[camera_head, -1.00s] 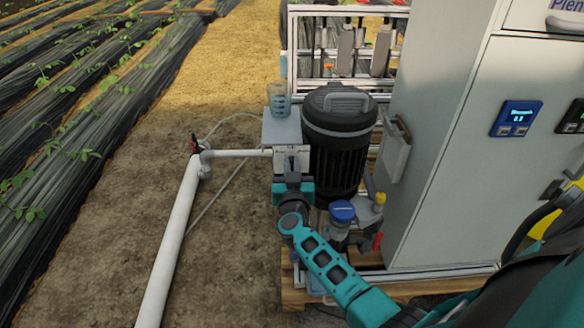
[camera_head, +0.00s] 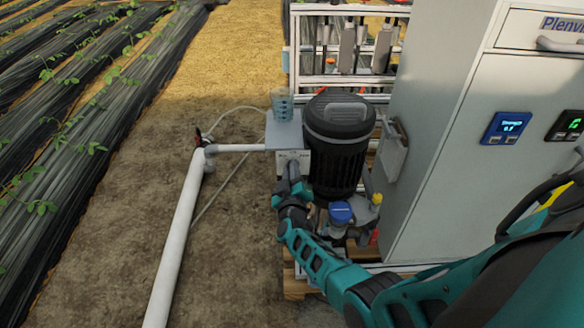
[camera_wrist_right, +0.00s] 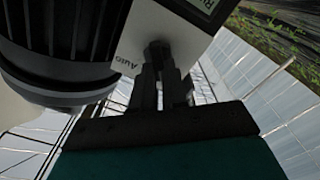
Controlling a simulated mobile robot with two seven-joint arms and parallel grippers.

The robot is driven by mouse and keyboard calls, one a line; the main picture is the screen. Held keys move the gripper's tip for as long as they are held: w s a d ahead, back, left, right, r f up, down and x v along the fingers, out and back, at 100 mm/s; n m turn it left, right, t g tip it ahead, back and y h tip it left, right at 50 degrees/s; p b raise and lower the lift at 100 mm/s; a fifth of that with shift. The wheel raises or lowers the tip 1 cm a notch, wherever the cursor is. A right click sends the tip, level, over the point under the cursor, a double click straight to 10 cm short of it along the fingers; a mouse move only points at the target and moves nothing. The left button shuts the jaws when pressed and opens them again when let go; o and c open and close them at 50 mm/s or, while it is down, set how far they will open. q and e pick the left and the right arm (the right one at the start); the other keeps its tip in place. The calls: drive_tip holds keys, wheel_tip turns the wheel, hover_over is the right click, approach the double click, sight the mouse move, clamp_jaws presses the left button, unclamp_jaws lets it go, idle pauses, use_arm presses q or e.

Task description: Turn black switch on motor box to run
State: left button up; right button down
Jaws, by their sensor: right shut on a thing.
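The motor box (camera_head: 283,133) is a grey box with a white front, mounted on the left side of the black ribbed motor (camera_head: 338,150). In the right wrist view its white label plate (camera_wrist_right: 133,52) shows "Auto" and part of another word starting with "R". My right gripper (camera_head: 293,167) is at the front of the box. In the right wrist view the fingers (camera_wrist_right: 160,75) are shut on the black switch (camera_wrist_right: 157,50), which is mostly hidden between them, so its exact pointing is hard to tell. My left gripper is not in view.
A clear cup with blue marks (camera_head: 282,104) stands on top of the box. A blue-capped fitting (camera_head: 341,213) sits below the motor. A tall grey cabinet (camera_head: 440,130) stands to the right. A white pipe (camera_head: 180,235) runs along the soil at left.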

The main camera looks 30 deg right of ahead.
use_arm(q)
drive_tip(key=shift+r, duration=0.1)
use_arm(e)
drive_tip(key=shift+n, duration=0.6)
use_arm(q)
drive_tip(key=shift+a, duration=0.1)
use_arm(e)
drive_tip(key=c, duration=1.2)
unclamp_jaws()
drive_tip(key=shift+o, duration=0.2)
